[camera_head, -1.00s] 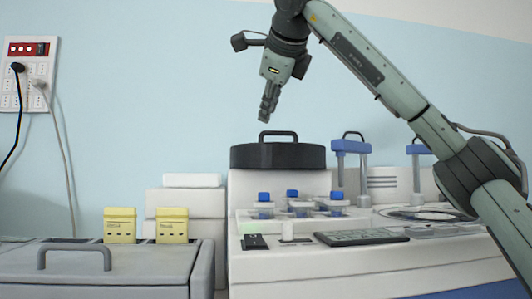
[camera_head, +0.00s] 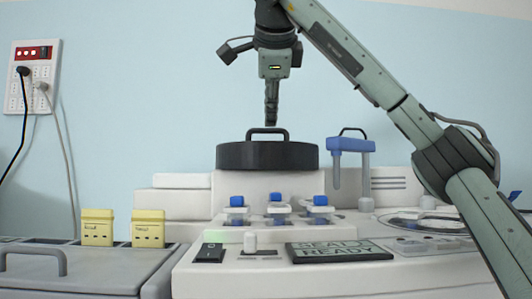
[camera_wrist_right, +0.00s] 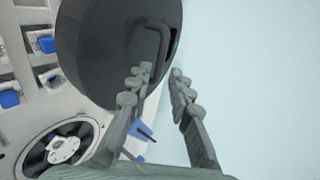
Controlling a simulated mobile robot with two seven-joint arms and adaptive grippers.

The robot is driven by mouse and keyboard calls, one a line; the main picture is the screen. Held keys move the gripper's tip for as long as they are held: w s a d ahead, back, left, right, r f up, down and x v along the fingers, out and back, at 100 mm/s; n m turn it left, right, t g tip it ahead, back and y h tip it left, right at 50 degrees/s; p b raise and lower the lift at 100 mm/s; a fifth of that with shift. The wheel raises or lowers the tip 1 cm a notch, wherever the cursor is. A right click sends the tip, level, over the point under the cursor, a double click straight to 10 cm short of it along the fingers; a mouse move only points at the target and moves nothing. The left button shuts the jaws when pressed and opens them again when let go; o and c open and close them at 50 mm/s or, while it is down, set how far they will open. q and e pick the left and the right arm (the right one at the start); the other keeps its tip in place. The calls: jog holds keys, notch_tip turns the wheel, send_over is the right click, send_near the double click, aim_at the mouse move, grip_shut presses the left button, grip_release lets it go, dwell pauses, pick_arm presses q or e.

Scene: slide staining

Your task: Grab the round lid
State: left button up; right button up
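The round lid (camera_head: 267,156) is a wide black disc with a loop handle (camera_head: 268,132) on top. It sits on the white staining machine in the head view. My left gripper is not seen.
The white machine (camera_head: 215,262) carries several blue-capped pieces (camera_head: 277,197), a blue-topped stand (camera_head: 350,146) and a display panel (camera_head: 338,252). A round opening (camera_head: 420,222) lies at its right. A grey box (camera_head: 75,268) with two yellow holders (camera_head: 148,228) stands left.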

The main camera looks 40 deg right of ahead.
aim_at(269, 130)
jog(key=x, duration=0.5)
jog(key=shift+w+f, duration=0.1)
grip_shut()
